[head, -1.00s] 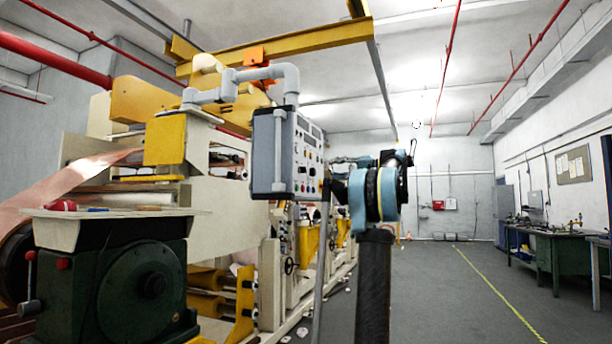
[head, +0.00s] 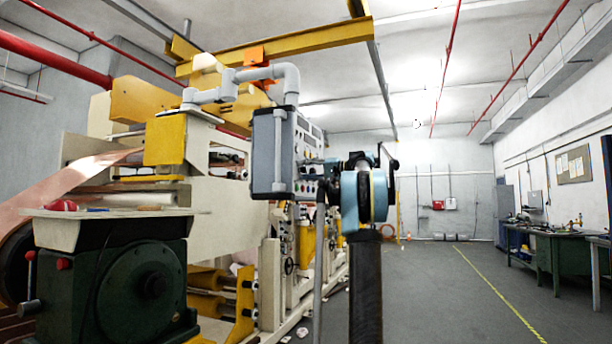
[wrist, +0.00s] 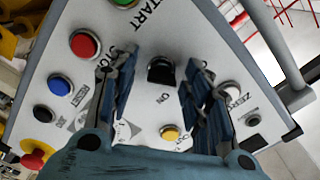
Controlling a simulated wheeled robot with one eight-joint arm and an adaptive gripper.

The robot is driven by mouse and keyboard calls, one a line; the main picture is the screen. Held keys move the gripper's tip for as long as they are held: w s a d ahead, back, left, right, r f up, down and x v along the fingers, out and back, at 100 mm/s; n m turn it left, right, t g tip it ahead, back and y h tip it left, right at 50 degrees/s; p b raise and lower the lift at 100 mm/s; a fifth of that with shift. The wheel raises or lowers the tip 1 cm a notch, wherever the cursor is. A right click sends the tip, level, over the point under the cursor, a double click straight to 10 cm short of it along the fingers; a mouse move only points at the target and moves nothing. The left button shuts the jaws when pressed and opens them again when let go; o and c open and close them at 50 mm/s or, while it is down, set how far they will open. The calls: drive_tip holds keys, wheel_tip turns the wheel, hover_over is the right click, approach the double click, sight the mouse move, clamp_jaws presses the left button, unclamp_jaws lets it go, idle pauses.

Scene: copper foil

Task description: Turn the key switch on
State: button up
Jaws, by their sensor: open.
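The control box (head: 284,152) hangs from a grey pipe arm in the head view; its button face points right. In the wrist view its grey panel (wrist: 150,25) fills most of the picture. A black switch (wrist: 161,72), which looks like the key switch, sits on it with "ON" printed beside it. My gripper (wrist: 160,80) is open, one finger on either side of the switch, with visible gaps to it. Whether the fingers reach the panel surface is unclear. In the head view my wrist is close to the box's right side, and the fingertips are hard to make out.
Around the fingers are a red button (wrist: 85,45), a blue button (wrist: 61,85), a yellow button (wrist: 170,133) and a red emergency knob (wrist: 35,155). A blue-grey rail (wrist: 265,45) edges the panel. The floor (head: 430,290) to the right is clear.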

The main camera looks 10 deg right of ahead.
drive_tip(key=shift+c, duration=0.2)
clamp_jaws()
drive_tip(key=shift+m, duration=0.3)
drive_tip(key=m, duration=1.1)
drive_tip(key=shift+f, duration=0.1)
drive_tip(key=shift+m, duration=0.3)
idle(0.4)
